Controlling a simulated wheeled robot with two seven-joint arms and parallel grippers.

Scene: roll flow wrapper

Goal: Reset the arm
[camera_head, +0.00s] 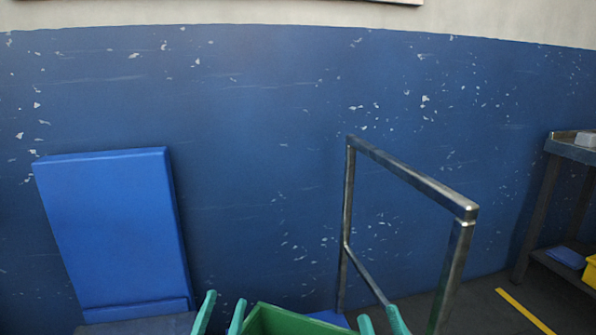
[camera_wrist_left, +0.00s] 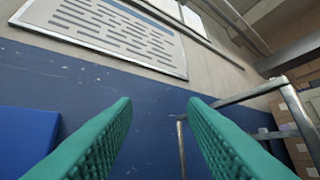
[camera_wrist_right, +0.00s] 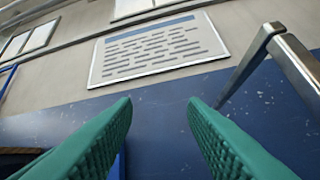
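My left gripper (camera_head: 223,312) shows its green fingertips at the bottom of the head view, left of a green bin edge. In the left wrist view (camera_wrist_left: 160,135) its fingers stand wide apart with nothing between them. My right gripper (camera_head: 381,318) shows at the bottom of the head view, right of the green bin edge. In the right wrist view (camera_wrist_right: 160,135) its fingers are also wide apart and empty. Both grippers point up toward the wall. The rest of both arms is out of the head view.
A green bin (camera_head: 290,322) lies between the grippers at the bottom edge. A metal rail frame (camera_head: 412,178) stands at right, and a blue panel (camera_head: 115,230) at left. A metal table (camera_head: 572,150) is far right. The blue wall (camera_head: 260,150) fills the back.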

